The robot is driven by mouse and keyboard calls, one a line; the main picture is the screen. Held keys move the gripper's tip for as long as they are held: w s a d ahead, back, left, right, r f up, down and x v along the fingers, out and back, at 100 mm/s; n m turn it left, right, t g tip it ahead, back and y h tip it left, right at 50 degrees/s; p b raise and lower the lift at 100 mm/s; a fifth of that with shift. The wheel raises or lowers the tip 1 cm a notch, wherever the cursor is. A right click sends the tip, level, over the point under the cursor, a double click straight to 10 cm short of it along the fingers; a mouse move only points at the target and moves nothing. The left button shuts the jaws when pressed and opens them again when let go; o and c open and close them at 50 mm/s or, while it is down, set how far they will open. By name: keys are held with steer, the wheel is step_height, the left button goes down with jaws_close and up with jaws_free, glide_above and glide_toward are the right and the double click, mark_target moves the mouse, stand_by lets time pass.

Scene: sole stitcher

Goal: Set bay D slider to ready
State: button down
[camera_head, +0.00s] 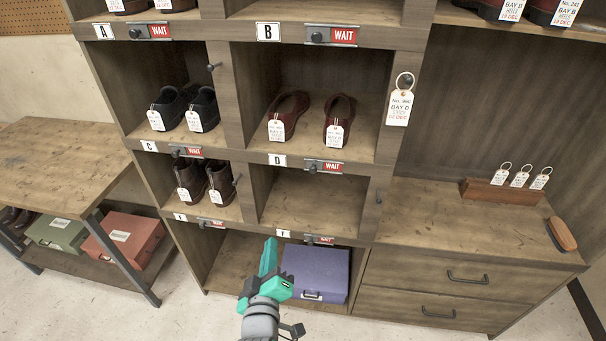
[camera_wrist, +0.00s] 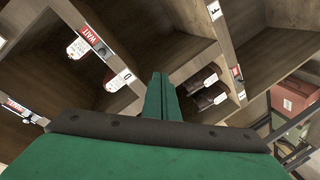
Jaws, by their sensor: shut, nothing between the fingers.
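The bay D slider (camera_head: 325,167) sits on the shelf edge right of the D label (camera_head: 277,160). Its dark knob is at the left and a red WAIT field shows to its right. It also appears in the wrist view, with a red WAIT field (camera_wrist: 91,36) near a D label (camera_wrist: 126,77). Bay D (camera_head: 315,202), the compartment under that edge, is empty. My gripper (camera_head: 269,243) is shut and empty, below and left of the slider, in front of the lower shelves and apart from it. Its closed fingers (camera_wrist: 160,82) point up in the wrist view.
Other sliders show red WAIT, including bay B (camera_head: 332,35) above and bay F (camera_head: 319,240) below. Brown shoes (camera_head: 287,115) stand in bay B and boots (camera_head: 190,181) in bay C. A purple box (camera_head: 316,272) lies behind my gripper. A BAY D tag (camera_head: 399,107) hangs at right.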

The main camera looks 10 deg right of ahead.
steer(key=w+d+r+n+h, duration=0.1)
steer(key=w+d+r, duration=0.15)
steer(key=r, duration=0.35)
steer(key=w+d+r+n+h, duration=0.1)
steer(key=w+r+h, duration=0.1)
steer(key=w+r, duration=0.35)
glide_toward(306, 162)
steer(key=w+a+r, duration=0.1)
steer(key=w+a, duration=0.1)
steer(key=w, duration=0.2)
steer(key=shift+w+d+f, duration=0.1)
steer(key=shift+d+f, duration=0.15)
steer(key=shift+d, duration=0.35)
steer(key=shift+s+d+f, duration=0.1)
steer(key=shift+d+f, duration=0.15)
steer(key=shift+d, duration=0.35)
steer(key=shift+w+d+f, duration=0.1)
steer(key=shift+d+f, duration=0.15)
steer(key=shift+d, duration=0.35)
